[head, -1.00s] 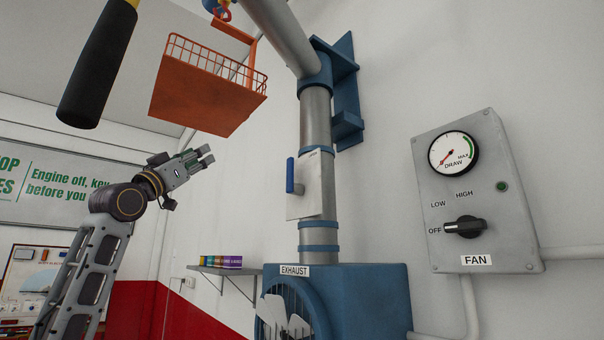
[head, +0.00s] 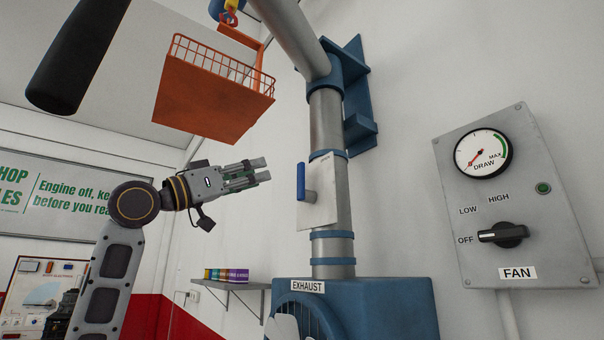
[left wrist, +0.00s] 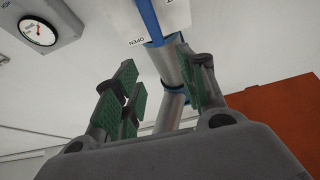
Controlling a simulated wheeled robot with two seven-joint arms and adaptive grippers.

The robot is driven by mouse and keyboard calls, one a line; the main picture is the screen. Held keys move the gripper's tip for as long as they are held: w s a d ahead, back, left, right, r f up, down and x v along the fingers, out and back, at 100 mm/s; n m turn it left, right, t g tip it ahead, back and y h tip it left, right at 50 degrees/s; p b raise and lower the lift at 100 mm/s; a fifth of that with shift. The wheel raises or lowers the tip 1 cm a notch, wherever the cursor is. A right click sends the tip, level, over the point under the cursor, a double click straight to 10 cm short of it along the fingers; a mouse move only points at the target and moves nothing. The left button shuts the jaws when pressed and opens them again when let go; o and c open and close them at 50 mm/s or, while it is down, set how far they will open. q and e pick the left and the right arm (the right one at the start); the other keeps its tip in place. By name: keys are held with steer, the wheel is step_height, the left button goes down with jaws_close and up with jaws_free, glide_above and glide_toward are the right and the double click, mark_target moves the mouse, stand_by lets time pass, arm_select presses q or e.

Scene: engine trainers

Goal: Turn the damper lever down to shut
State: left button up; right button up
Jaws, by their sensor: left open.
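The damper lever (head: 301,182) is a blue handle on a light metal plate (head: 320,198) on the vertical exhaust duct (head: 326,122). It stands upright. In the left wrist view the blue lever (left wrist: 149,20) shows at the top, with an OPEN label (left wrist: 136,41) beside it. My left gripper (head: 262,171) is open and empty, to the left of the lever and apart from it, its fingers pointing right. Its green-padded fingers (left wrist: 155,90) also show in the left wrist view. My right gripper is not in view.
A grey fan box (head: 515,200) with a gauge and a knob pointing to OFF is on the right wall. An orange basket (head: 210,105) hangs above my left gripper. A blue EXHAUST housing (head: 385,300) is below the duct. A small shelf (head: 230,284) is at lower left.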

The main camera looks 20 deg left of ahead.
mark_target(298, 172)
arm_select(q)
steer(key=shift+w+d+f+g+y, duration=0.1)
steer(key=shift+w+f+g+y, duration=0.1)
steer(key=shift+f, duration=0.2)
steer(key=shift+w+d+f+g+y, duration=0.1)
steer(key=shift+f+g, duration=0.1)
steer(key=shift+f, duration=0.15)
steer(key=shift+r, duration=0.1)
steer(key=p+x, duration=0.4)
steer(key=x, duration=0.7)
steer(key=shift+w+d+r, duration=0.1)
steer(key=shift+r, duration=0.1)
steer(key=shift+p+x, duration=0.65)
steer(key=shift+x, duration=0.55)
steer(key=shift+f, duration=0.1)
steer(key=c, duration=0.9)
jaws_close()
